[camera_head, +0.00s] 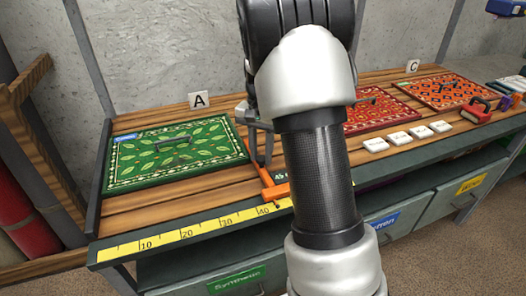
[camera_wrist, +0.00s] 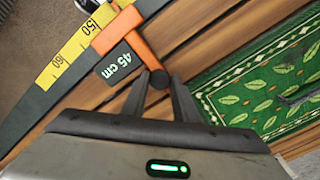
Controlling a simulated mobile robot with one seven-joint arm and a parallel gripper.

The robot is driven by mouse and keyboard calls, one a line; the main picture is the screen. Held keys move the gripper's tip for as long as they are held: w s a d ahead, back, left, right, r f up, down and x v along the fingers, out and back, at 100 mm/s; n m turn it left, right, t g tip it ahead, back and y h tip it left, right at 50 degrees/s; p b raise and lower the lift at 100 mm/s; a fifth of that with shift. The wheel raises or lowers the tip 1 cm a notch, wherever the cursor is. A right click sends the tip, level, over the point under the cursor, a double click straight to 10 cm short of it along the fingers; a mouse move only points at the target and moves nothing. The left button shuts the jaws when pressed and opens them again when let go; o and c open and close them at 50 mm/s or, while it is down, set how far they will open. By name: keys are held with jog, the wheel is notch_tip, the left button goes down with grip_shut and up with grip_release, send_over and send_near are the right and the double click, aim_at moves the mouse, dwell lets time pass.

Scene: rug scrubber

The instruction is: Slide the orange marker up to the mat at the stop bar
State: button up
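The orange marker (camera_head: 268,181) sits at the bench's front ruler, close to the 45 cm region. In the wrist view the marker (camera_wrist: 129,27) has a "45 cm" label and an arm ending in a dark round knob. My gripper (camera_wrist: 160,78) has one finger on each side of this knob and looks closed on it. The gripper (camera_head: 261,160) also shows in the head view, where my arm hides part of the marker. The green leaf mat (camera_head: 130,180) lies left of the gripper. A dark bar (camera_head: 99,180) runs along the bench's left end, beside that mat.
The yellow ruler (camera_head: 190,233) runs along the front edge. A red mat (camera_head: 385,124) and an orange mat (camera_head: 440,92) lie to the right. White tiles (camera_head: 398,138) and a red-handled scrubber (camera_head: 476,110) sit near them. Bare wood shows between the green mat and ruler.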

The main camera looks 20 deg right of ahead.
jog(key=o, duration=0.4)
jog(key=shift+r, duration=0.1)
notch_tip(320, 180, up, 17)
jog(key=p, duration=0.3)
jog(key=shift+r, duration=0.1)
